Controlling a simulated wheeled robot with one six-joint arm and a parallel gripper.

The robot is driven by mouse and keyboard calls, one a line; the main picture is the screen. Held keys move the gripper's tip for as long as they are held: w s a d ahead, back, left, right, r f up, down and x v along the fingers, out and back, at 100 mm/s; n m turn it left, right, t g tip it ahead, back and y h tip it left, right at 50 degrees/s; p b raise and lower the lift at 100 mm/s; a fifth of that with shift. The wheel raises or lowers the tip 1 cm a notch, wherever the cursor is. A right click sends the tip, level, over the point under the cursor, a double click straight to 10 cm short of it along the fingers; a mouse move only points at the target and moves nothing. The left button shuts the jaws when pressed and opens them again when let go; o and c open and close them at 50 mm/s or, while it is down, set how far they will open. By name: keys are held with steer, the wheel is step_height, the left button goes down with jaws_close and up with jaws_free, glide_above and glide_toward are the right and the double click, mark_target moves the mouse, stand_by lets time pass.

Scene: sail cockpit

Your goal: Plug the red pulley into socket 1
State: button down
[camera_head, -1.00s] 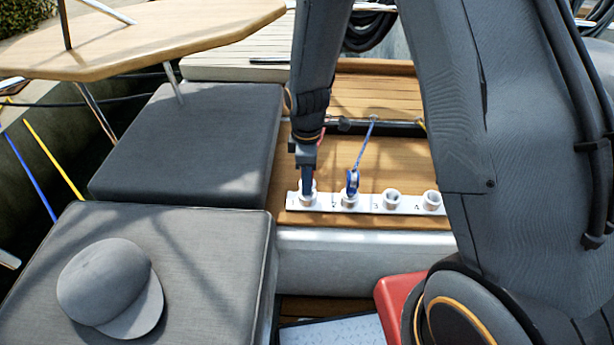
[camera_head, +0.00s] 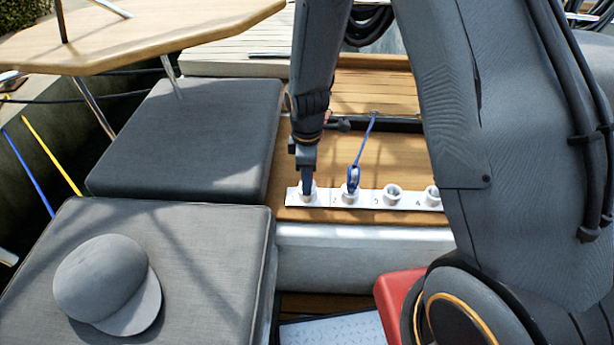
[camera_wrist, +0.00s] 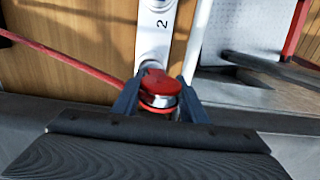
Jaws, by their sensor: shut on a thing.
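My gripper (camera_head: 307,186) points down at socket 1, the leftmost cup (camera_head: 306,198) of the white socket rail (camera_head: 330,200). In the wrist view my gripper (camera_wrist: 160,95) is shut on the red pulley (camera_wrist: 156,82), with a finger on each side of it. A red rope (camera_wrist: 65,52) runs off to the left there. The pulley sits at or in socket 1; how deep I cannot tell, since the fingers hide the joint. The white rail (camera_wrist: 155,38) with the printed number 2 extends beyond the pulley.
A blue pulley (camera_head: 352,180) with a blue rope (camera_head: 366,138) stands in socket 2. Sockets 3 (camera_head: 392,192) and 4 (camera_head: 432,194) are empty. Grey cushions (camera_head: 185,140), a cap (camera_head: 108,282) and a wooden table (camera_head: 160,40) are on the left.

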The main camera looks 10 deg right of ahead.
steer(key=shift+f+b, duration=0.45)
steer(key=shift+f, duration=0.45)
steer(key=c, duration=1)
jaws_free()
steer(key=shift+r+b, duration=0.35)
steer(key=shift+r, duration=3.6)
steer(key=s+d+r+m, duration=1)
steer(key=s+d+m, duration=0.1)
steer(key=s+m, duration=0.3)
steer(key=shift+r+m, duration=0.15)
steer(key=shift+m, duration=0.75)
